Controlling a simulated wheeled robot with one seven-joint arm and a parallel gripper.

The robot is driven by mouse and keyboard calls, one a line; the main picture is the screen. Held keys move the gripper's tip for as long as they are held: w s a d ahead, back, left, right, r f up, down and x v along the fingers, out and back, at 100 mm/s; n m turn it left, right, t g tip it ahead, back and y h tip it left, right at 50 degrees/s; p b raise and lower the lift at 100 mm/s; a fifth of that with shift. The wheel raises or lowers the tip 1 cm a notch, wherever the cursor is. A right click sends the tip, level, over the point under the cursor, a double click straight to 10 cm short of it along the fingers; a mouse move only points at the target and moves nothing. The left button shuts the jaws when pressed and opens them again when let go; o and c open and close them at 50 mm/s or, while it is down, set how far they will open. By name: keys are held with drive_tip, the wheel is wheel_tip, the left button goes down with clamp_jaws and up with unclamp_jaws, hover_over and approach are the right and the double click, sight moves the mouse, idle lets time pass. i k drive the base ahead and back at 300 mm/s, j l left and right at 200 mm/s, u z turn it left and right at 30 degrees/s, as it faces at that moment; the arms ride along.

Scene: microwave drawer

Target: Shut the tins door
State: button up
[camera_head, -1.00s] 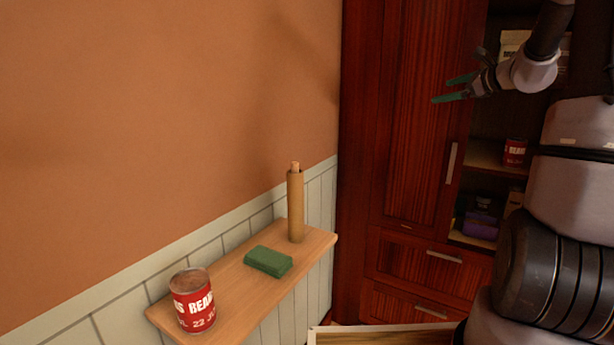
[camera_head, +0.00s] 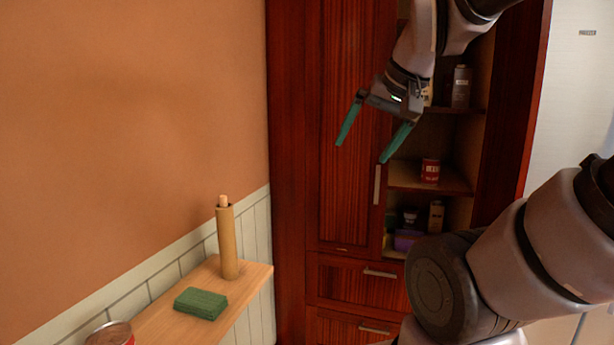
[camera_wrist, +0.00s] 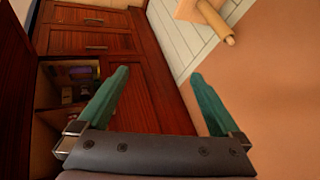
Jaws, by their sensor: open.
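A tall red wooden cabinet shows ahead in the head view. Its left door (camera_head: 347,120) looks flush with the front and has an upright metal handle (camera_head: 377,185). Right of it the shelves stand uncovered, with a red tin (camera_head: 430,170) on a middle shelf. A dark red panel (camera_head: 515,90) borders this opening on the right; I cannot tell whether it is an open door or the cabinet frame. My gripper (camera_head: 363,150) is open and empty, in front of the left door in the picture. The wrist view shows the shelf opening (camera_wrist: 70,85) left of my fingers.
A wooden wall shelf (camera_head: 250,275) at the left holds a rolling pin (camera_head: 228,242), a green block (camera_head: 201,303) and a partly cut-off tin (camera_head: 110,335). Drawers (camera_head: 355,277) lie below the door. A pale surface (camera_head: 575,100) stands at the right.

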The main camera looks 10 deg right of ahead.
sight(523, 36)
drive_tip(key=k+l, duration=0.1)
drive_tip(key=l, duration=0.35)
drive_tip(key=k+l, duration=0.15)
drive_tip(key=l, duration=1.65)
drive_tip(key=i+l, duration=0.15)
drive_tip(key=l, duration=0.2)
drive_tip(key=i+l, duration=0.1)
drive_tip(key=l, duration=0.2)
drive_tip(key=k+j+z, duration=0.45)
drive_tip(key=k+j, duration=0.3)
